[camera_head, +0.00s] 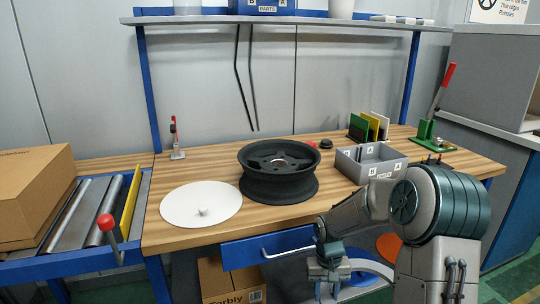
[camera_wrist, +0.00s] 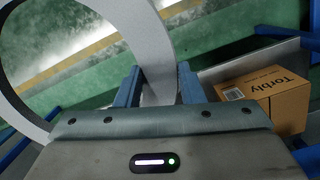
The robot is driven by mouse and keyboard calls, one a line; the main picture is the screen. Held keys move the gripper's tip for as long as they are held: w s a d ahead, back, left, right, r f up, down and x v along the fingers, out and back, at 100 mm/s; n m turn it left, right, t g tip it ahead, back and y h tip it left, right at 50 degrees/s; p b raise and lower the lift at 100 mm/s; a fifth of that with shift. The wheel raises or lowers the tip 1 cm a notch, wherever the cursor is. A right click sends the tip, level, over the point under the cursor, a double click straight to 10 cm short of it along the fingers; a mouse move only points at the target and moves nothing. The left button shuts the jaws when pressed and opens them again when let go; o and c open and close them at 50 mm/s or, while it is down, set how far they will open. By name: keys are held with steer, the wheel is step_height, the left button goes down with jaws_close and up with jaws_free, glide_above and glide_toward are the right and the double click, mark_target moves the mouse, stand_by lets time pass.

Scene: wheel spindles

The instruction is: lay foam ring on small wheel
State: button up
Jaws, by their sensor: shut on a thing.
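A pale grey foam ring (camera_wrist: 157,52) is gripped at its band between the two blue fingers of my gripper (camera_wrist: 160,88) in the wrist view. Its hole is open, and part of the ring runs out of the left and top of that picture. In the head view the ring (camera_head: 372,266) hangs low in front of the table edge, partly hidden by my arm, with my gripper (camera_head: 330,284) beside it. A black wheel (camera_head: 280,188) lies flat on the table, apart from the ring, with a hub opening in its centre.
A white disc (camera_head: 180,206) with a short spindle lies left of the wheel. A grey parts bin (camera_head: 385,168), a green lever clamp (camera_head: 424,134) and upright coloured plates (camera_head: 375,126) stand to the right. A cardboard box (camera_head: 213,280) is below the table.

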step_height(320, 180, up, 12)
steer(key=s+p, duration=0.1)
steer(key=p, duration=1.5)
steer(key=shift+s+a+r+p, duration=0.25)
steer(key=shift+p, duration=0.15)
